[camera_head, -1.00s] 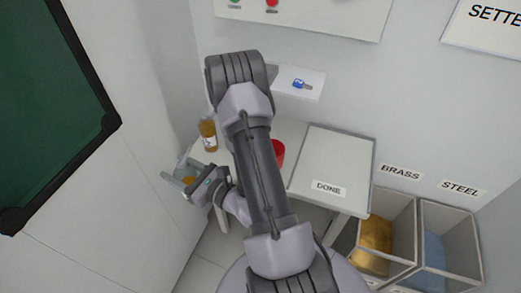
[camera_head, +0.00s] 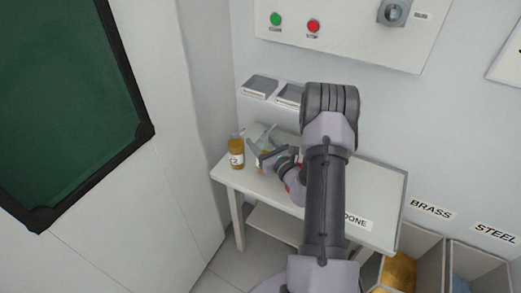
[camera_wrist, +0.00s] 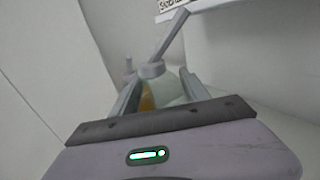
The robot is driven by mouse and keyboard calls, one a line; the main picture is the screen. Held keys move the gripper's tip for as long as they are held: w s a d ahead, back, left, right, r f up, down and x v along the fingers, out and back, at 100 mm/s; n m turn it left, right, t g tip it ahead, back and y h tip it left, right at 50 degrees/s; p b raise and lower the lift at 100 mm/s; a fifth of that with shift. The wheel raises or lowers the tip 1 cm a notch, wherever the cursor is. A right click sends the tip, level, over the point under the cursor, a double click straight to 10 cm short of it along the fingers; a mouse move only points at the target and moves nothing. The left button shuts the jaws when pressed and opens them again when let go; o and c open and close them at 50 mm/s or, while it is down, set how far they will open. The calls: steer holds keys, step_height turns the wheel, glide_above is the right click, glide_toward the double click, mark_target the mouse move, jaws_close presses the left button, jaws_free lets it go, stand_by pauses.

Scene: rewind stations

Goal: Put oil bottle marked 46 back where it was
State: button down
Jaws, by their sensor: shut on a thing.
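My gripper (camera_head: 263,153) is shut on an amber oil bottle (camera_head: 260,166) over the left part of the white table. In the wrist view the held bottle (camera_wrist: 148,99) shows amber between the fingers, with a grey cap and a long slanted spout. Its marking is hidden. Another amber bottle (camera_head: 236,153) with a white label stands upright at the table's left end, left of my gripper. Its label is too small to read. I cannot tell whether the held bottle touches the table.
The white table (camera_head: 232,180) stands against the wall. Small grey trays (camera_head: 259,87) are on the wall behind. A red object (camera_head: 291,186) is mostly hidden by my arm. A DONE area (camera_head: 378,190) lies right, with BRASS and STEEL bins (camera_head: 403,247) beyond.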

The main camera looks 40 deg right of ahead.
step_height(320, 180, down, 3)
steer(key=shift+f+b, duration=0.15)
steer(key=shift+b, duration=0.5)
steer(key=shift+f, duration=0.2)
steer(key=c, duration=0.5)
jaws_free()
